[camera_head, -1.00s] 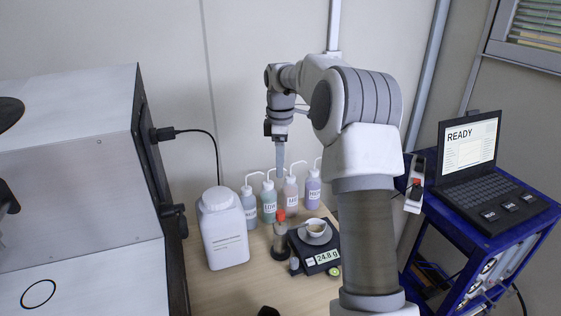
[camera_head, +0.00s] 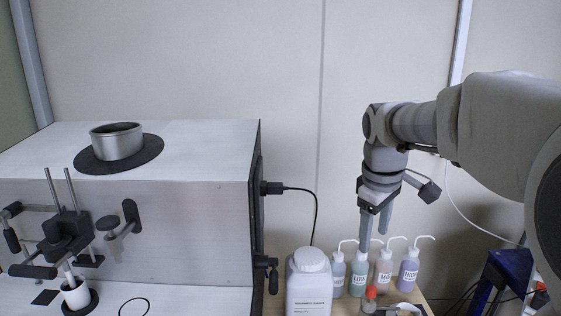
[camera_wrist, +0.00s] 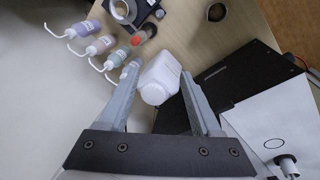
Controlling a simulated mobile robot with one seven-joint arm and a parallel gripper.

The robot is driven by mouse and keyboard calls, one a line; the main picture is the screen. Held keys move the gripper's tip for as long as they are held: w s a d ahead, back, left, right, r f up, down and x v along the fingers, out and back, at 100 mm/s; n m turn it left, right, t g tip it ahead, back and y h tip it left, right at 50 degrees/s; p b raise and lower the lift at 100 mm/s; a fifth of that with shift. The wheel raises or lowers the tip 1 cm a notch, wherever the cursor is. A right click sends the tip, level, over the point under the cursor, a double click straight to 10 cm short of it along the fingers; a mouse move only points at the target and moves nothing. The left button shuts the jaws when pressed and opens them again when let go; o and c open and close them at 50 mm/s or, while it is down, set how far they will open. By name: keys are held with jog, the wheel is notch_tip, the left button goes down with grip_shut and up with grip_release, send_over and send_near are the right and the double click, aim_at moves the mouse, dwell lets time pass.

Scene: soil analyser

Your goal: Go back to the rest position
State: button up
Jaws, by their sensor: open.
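My gripper (camera_head: 375,228) points down in the head view, in front of the wall and above the row of wash bottles. Its two fingers are apart and nothing is between them. In the wrist view my gripper (camera_wrist: 160,85) is also open, with both fingers reaching up the picture. The white jar (camera_wrist: 160,80) shows beyond the gap between the fingers, on the wooden bench; the fingers do not hold it. In the head view the same jar (camera_head: 309,282) stands to the lower left of my gripper.
Several wash bottles (camera_head: 385,268) stand right of the jar. A red-topped item (camera_head: 370,293) and a cup (camera_head: 404,309) are at the bottom edge. The large grey analyser box (camera_head: 190,215) fills the left, with a metal dish (camera_head: 117,141) on top. A blue cart (camera_head: 512,268) is at right.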

jog(key=s+a+f+m+t, duration=0.1)
jog(key=s+m, duration=0.1)
jog(key=s, duration=0.5)
jog(key=s+a+f+m+t, duration=0.1)
jog(key=s+m, duration=0.2)
jog(key=s, duration=0.4)
jog(key=s+a+f+m+t+y, duration=0.1)
jog(key=s+a+m, duration=0.1)
jog(key=s, duration=0.4)
jog(key=shift+s+m, duration=0.4)
jog(key=shift+m, duration=0.1)
jog(key=shift+a, duration=0.1)
